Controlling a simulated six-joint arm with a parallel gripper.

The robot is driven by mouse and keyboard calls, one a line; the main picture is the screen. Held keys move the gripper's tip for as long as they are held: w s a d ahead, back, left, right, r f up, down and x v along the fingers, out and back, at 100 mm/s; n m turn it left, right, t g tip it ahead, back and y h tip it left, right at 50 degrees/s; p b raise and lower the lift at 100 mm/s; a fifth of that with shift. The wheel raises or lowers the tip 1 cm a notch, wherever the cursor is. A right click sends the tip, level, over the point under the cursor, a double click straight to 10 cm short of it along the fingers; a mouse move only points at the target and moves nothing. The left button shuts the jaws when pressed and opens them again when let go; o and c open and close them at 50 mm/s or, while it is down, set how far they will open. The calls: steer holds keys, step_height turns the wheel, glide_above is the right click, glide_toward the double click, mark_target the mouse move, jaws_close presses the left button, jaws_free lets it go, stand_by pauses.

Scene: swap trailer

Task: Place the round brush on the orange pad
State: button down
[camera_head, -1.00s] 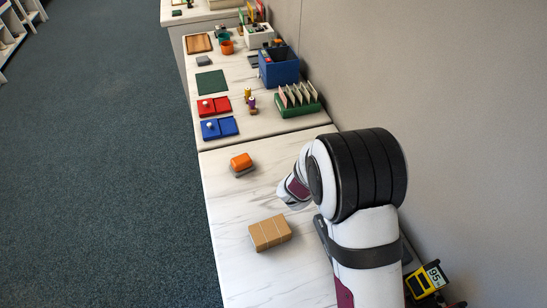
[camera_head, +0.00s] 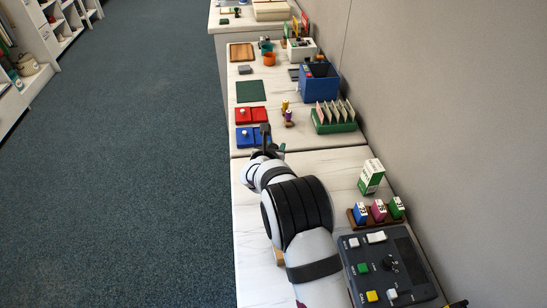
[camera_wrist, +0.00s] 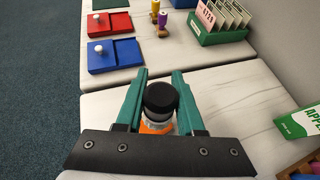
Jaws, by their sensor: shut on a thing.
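My gripper (camera_wrist: 160,90) has teal fingers shut on the sides of an upright thing with a round black top, which I take for the round brush (camera_wrist: 160,98). Below the black top a pale band shows. An orange patch (camera_wrist: 156,127) shows lower down between the fingers; it looks like the orange pad, but most of it is hidden and I cannot tell whether the brush touches it. In the head view my gripper (camera_head: 271,144) is above the near table, close to the seam, with the black top (camera_head: 264,131) sticking up.
Beyond the seam are a blue tray (camera_head: 252,136), a red tray (camera_head: 250,115) and a green card holder (camera_head: 333,118). To the right on the near table stand a green-and-white carton (camera_head: 371,177), several small coloured blocks and a dark control panel (camera_head: 388,263).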

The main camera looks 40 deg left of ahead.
steer(key=shift+s+a+f, duration=0.1)
steer(key=shift+a+f, duration=0.15)
steer(key=shift+f, duration=2)
steer(key=c, duration=0.5)
jaws_free()
